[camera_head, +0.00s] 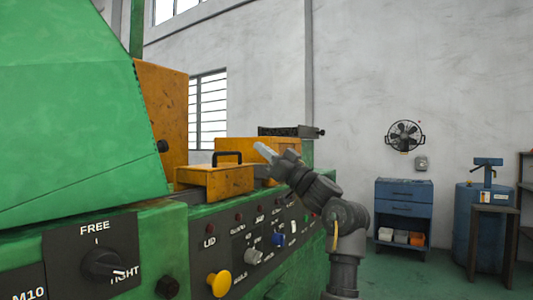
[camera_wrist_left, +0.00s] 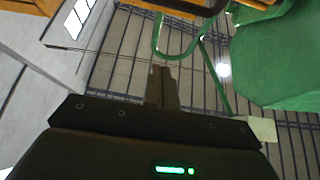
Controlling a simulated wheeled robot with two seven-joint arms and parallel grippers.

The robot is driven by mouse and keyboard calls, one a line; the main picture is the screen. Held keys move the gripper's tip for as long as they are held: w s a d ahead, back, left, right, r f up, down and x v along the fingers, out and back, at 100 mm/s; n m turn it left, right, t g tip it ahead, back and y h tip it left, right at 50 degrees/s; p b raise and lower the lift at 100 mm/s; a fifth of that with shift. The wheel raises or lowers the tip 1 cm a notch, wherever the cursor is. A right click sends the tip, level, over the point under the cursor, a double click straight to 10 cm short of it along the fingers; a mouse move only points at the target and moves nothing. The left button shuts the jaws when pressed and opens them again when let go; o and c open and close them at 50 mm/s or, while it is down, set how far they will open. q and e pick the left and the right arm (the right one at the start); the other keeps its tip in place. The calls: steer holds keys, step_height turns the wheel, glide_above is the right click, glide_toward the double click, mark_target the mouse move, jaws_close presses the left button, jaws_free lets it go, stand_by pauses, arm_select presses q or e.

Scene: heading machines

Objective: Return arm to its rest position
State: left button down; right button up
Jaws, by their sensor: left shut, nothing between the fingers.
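My left arm rises in the lower middle of the head view, bent at the elbow. Its gripper (camera_head: 265,151) points up and to the left, in front of the yellow-orange boxes of the green machine. In the left wrist view the two fingers (camera_wrist_left: 162,86) are together with nothing between them. I cannot tell from these views whether the gripper touches the machine, but it appears apart from it. My right gripper is not in view.
The green heading machine (camera_head: 70,120) fills the left side. Its control panel has a rotary switch (camera_head: 103,264) and a yellow button (camera_head: 219,284). A yellow-orange box (camera_head: 215,181) has a black handle. A blue cabinet (camera_head: 403,207) and blue barrel (camera_head: 485,230) stand right; floor between is clear.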

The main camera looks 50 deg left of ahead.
arm_select(q)
steer(key=shift+w+d+f, duration=0.1)
steer(key=shift+d+f, duration=0.05)
steer(key=shift+d, duration=0.3)
